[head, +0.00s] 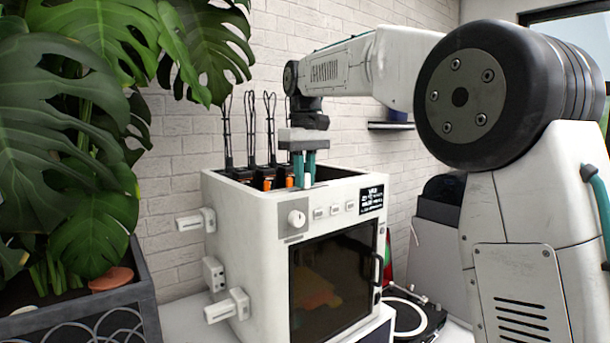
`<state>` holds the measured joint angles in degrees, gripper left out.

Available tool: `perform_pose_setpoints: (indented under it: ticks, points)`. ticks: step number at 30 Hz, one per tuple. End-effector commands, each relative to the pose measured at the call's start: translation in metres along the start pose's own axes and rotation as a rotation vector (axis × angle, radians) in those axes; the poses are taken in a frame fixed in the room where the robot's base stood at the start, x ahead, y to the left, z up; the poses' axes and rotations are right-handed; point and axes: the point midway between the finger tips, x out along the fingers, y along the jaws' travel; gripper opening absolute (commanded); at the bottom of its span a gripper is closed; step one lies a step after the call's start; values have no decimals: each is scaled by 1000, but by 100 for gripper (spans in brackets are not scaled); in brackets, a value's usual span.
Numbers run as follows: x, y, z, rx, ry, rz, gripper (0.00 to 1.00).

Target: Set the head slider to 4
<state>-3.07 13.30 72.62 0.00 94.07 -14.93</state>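The white box-shaped machine (250,215) stands in the middle of the head view, with an open top. Inside the top opening sit several dark heads with orange parts (265,180) and thin black cables rising from them. I cannot tell which part is the head slider, and no scale numbers are readable. My gripper (304,184) points down at the front of the opening, right beside the orange parts. Its two teal fingers are close together. Their tips are at the front rim, and I cannot tell whether they hold anything.
The machine's front has a knob (296,218), small buttons, a black label (371,198) and a dark glass door (332,280). White handles (226,306) stick out on its left. A leafy plant (80,130) crowds the left; a turntable (412,315) sits at right.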

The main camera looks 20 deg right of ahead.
Motion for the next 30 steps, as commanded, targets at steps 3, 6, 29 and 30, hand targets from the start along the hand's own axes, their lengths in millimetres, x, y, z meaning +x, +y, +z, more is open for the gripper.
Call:
perform_pose_setpoints:
  ticks: [3, 6, 29, 30]
  points:
    - [0, 0, 0, 0, 0, 0, 0]
    - [0, 5, 0, 1, 0, 0, 0]
    - [0, 67, 0, 4, 2, 3, 38]
    - [0, 66, 0, 3, 2, 2, 38]
